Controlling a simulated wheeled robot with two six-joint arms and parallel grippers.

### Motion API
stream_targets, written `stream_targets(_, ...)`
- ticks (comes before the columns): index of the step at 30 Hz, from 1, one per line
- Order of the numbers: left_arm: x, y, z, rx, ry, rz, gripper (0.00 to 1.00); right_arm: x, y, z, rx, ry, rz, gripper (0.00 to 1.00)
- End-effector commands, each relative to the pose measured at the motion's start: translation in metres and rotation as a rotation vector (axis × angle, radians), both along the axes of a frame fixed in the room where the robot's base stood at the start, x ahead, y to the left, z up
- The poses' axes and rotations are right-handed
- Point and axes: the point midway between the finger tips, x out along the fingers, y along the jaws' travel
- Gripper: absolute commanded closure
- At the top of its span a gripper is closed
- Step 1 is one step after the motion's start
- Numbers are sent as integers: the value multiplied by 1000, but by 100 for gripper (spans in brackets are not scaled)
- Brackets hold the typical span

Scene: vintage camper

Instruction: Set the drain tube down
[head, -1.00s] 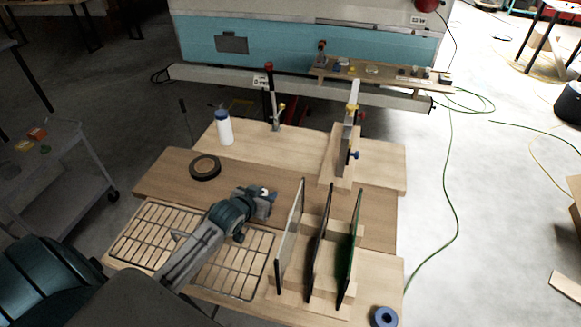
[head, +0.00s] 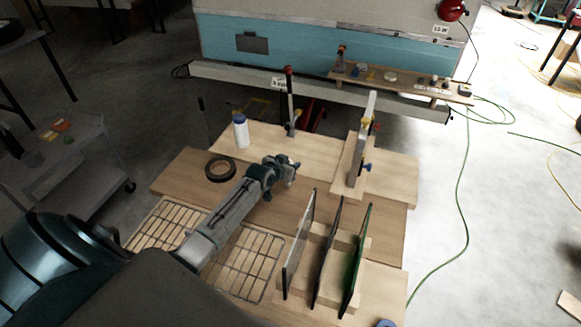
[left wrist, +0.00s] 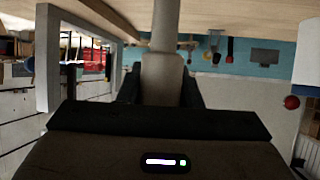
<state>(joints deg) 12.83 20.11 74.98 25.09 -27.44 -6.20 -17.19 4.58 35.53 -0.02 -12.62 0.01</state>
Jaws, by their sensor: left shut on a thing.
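My left gripper (head: 286,168) reaches out over the wooden table (head: 205,170), in front of the back board. In the left wrist view its dark fingers (left wrist: 160,88) are shut on a pale grey-beige tube (left wrist: 165,35), which I take as the drain tube. The tube runs from between the fingers to the top edge of that view. Its far end is cut off there, so I cannot tell whether it touches the wood. In the head view the gripper mostly hides the tube. My right gripper is not in view.
A black ring (head: 220,170) lies left of the gripper, and a white bottle with a blue cap (head: 241,133) stands behind it. A clamp post (head: 361,140) stands to the right. Upright glass panes (head: 328,255) and wire racks (head: 240,262) are nearer.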

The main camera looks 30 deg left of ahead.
Motion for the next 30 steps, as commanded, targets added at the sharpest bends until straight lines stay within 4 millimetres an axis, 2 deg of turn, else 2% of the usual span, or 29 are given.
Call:
stream_targets(5,11,4,0,-2,0,1,91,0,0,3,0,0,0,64)
stream_targets(9,9,3,-20,-3,3,3,91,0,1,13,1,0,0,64)
stream_targets(14,9,4,-34,0,1,2,91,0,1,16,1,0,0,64)
stream_targets(26,9,4,-41,0,0,2,91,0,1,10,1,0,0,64)
stream_targets(27,9,4,-39,0,0,2,61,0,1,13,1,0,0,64)
stream_targets(29,9,4,-39,0,0,2,49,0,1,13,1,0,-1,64)
stream_targets(30,9,4,-39,0,0,2,47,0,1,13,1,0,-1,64)
